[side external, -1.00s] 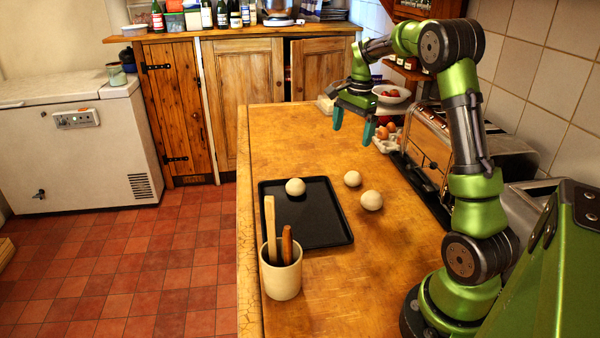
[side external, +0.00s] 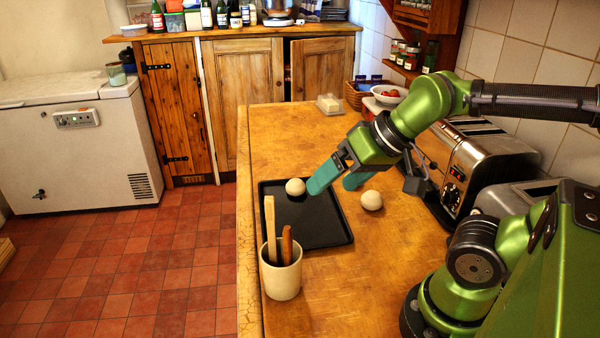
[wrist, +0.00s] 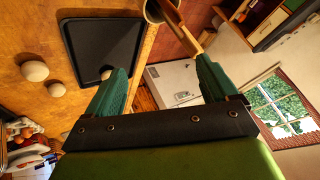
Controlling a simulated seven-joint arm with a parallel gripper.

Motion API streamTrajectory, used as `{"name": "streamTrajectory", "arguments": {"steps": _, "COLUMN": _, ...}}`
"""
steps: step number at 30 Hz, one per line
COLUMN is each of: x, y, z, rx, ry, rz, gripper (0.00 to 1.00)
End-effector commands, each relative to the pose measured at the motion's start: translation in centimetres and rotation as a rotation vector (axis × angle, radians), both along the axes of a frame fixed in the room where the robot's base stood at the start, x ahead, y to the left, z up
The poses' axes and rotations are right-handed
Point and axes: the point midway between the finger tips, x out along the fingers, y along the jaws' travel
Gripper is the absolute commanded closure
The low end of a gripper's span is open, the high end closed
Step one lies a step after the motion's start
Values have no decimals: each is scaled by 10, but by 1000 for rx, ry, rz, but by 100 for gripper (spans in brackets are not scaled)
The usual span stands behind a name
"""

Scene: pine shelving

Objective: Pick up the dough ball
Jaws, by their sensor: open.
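Three pale dough balls are in view. One dough ball (side external: 295,187) sits on the black tray (side external: 322,228); it also shows in the wrist view (wrist: 106,75), beside a fingertip. Another (side external: 371,200) lies on the wooden counter right of the tray, and shows larger in the wrist view (wrist: 35,71). A third (wrist: 56,90) lies on the counter; in the side view it is hidden behind my gripper. My gripper (side external: 331,187) has teal fingers, spread apart and empty, tilted down-left above the tray's right side. One fingertip appears close to the tray's ball; I cannot tell whether they touch.
A beige crock (side external: 281,278) with wooden utensils stands at the counter's near left edge, by the tray. A toaster (side external: 478,160) stands at the right by the tiled wall. A butter dish (side external: 330,104) sits far back. The counter's far middle is clear.

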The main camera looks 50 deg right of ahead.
Motion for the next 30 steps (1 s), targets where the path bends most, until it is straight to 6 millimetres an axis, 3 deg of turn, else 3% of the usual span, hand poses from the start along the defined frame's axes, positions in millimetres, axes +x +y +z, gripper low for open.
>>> {"name": "streamTrajectory", "arguments": {"steps": 11, "x": 1, "y": -1, "z": 0, "rx": 1, "ry": 4, "rz": -5, "gripper": 14}}
{"name": "streamTrajectory", "arguments": {"steps": 17, "x": 17, "y": -29, "z": -16, "rx": 8, "ry": 96, "rz": -113, "gripper": 14}}
{"name": "streamTrajectory", "arguments": {"steps": 23, "x": 65, "y": -104, "z": -24, "rx": -11, "ry": 234, "rz": -247, "gripper": 14}}
{"name": "streamTrajectory", "arguments": {"steps": 30, "x": 104, "y": -227, "z": -51, "rx": -75, "ry": 390, "rz": -254, "gripper": 14}}
